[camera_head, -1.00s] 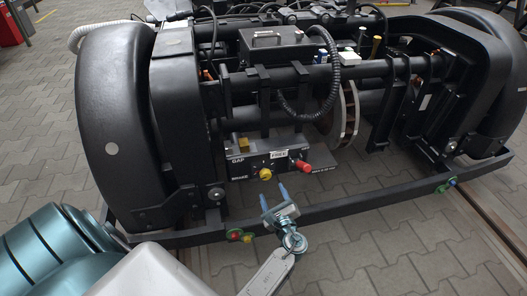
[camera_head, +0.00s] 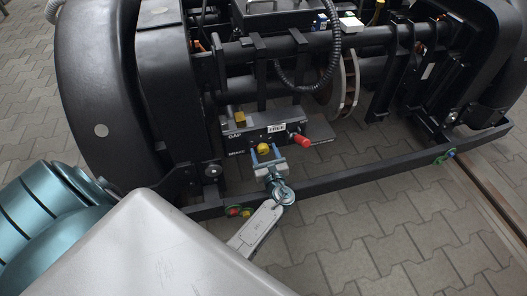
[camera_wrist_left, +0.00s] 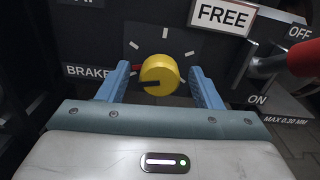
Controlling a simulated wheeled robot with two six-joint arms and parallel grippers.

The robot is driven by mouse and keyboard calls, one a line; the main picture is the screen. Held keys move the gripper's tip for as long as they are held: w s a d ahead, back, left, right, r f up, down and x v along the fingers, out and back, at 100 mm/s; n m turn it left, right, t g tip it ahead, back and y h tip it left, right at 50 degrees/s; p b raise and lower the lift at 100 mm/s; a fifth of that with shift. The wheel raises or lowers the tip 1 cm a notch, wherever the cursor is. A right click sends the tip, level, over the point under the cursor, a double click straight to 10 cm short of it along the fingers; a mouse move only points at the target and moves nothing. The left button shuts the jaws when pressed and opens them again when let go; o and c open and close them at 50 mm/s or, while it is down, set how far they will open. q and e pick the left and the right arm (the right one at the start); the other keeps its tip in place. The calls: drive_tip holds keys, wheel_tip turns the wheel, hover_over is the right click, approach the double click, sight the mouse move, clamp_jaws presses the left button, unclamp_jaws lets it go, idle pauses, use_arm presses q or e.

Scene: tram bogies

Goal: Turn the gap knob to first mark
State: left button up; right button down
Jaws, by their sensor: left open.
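The yellow gap knob (camera_head: 263,149) sits on the front of a dark control box marked GAP. In the left wrist view the knob (camera_wrist_left: 160,75) has a dark notch at its lower left. White marks fan out above it, and a short red line shows at its left. My left gripper (camera_head: 265,151) is at the box with its blue fingers apart. In the left wrist view the fingers of the gripper (camera_wrist_left: 160,70) stand on either side of the knob, with a narrow gap visible on each side. My right gripper is not in view.
A red-handled lever (camera_head: 302,141) with ON and OFF labels is right of the knob. A FREE plate (camera_wrist_left: 223,15) is above right, a BRAKE label (camera_wrist_left: 86,71) at left. A black frame bar (camera_head: 340,182) runs below the box. Paved floor (camera_head: 370,235) lies in front.

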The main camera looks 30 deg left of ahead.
use_arm(q)
drive_tip(key=shift+w+a, duration=0.45)
drive_tip(key=shift+a, duration=0.05)
drive_tip(key=c, duration=1)
drive_tip(key=shift+f+n+b, duration=0.15)
drive_tip(key=shift+n+b, duration=0.5)
drive_tip(key=shift+n, duration=0.55)
drive_tip(key=shift+n+b, duration=0.4)
